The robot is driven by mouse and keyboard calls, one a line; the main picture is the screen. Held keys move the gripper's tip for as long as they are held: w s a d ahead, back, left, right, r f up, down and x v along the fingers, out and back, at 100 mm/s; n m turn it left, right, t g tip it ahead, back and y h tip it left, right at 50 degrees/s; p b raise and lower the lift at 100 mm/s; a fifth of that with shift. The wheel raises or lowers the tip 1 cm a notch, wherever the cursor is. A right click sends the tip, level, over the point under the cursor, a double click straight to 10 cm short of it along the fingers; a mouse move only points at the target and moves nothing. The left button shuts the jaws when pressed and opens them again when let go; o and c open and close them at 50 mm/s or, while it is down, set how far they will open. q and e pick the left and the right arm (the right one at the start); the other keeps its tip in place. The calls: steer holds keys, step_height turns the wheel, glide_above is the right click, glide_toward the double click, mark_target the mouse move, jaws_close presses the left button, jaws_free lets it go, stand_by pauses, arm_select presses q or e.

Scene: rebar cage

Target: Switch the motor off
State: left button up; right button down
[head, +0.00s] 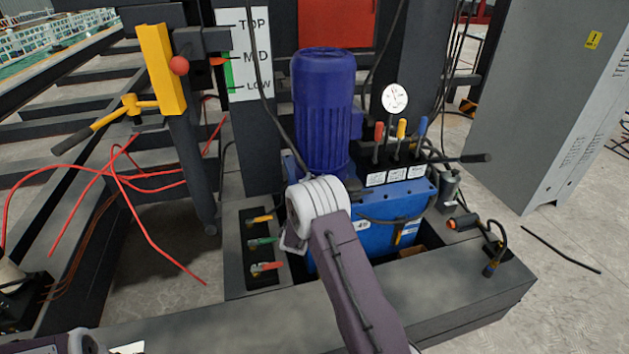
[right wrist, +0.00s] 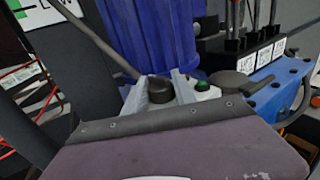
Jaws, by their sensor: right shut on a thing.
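The motor is a ribbed dark blue upright cylinder (head: 325,110) on a blue power unit (head: 418,190). In the right wrist view a black knob (right wrist: 160,90) sits between two light grey pieces that look like the fingers of my right gripper (right wrist: 159,97), which is shut on it. A green button (right wrist: 203,86) is just right of the knob. In the head view my right wrist stands in front of the motor's foot and hides the knob, the button and most of the gripper. My left gripper is not in view; only part of my left arm shows at bottom left.
Levers with red, yellow and blue grips (head: 401,131) stand right of the motor below a round gauge (head: 395,98). A black-handled bar (head: 475,158) sticks out to the right. Small valves (head: 262,241) lie left of my wrist. A grey cabinet (head: 545,100) stands at right.

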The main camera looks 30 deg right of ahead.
steer(key=shift+f+n+t+y+b, duration=0.15)
steer(key=shift+n+t+y+b, duration=0.3)
steer(key=shift+n+t+y, duration=0.8)
steer(key=shift+g+y, duration=0.25)
steer(key=shift+y, duration=0.1)
steer(key=c, duration=1)
jaws_free()
steer(key=shift+c, duration=0.2)
steer(key=shift+s+a, duration=0.15)
steer(key=shift+s, duration=0.15)
steer(key=p+v, duration=0.3)
steer(key=v, duration=0.5)
steer(key=shift+s, duration=0.2)
